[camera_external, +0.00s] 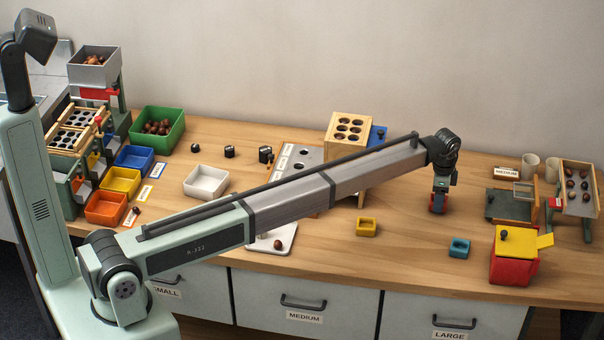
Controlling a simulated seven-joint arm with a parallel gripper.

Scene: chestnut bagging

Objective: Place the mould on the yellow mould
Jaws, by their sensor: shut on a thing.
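The yellow mould (366,227) is a small open square block on the table, right of centre. My gripper (438,207) points down to the right of it and farther back, at the end of my outstretched arm. It is shut on a small red thing (432,200), which appears to be a mould mostly hidden by the fingers. Whether it touches the table I cannot tell. A teal mould (459,248) sits on the table in front of my gripper, to its right.
A red box with a yellow flap (514,265) stands at the front right. A wooden block with holes (349,125) and a blue piece (378,136) stand behind my arm. A white tray (206,181) is at left. The table around the yellow mould is mostly clear.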

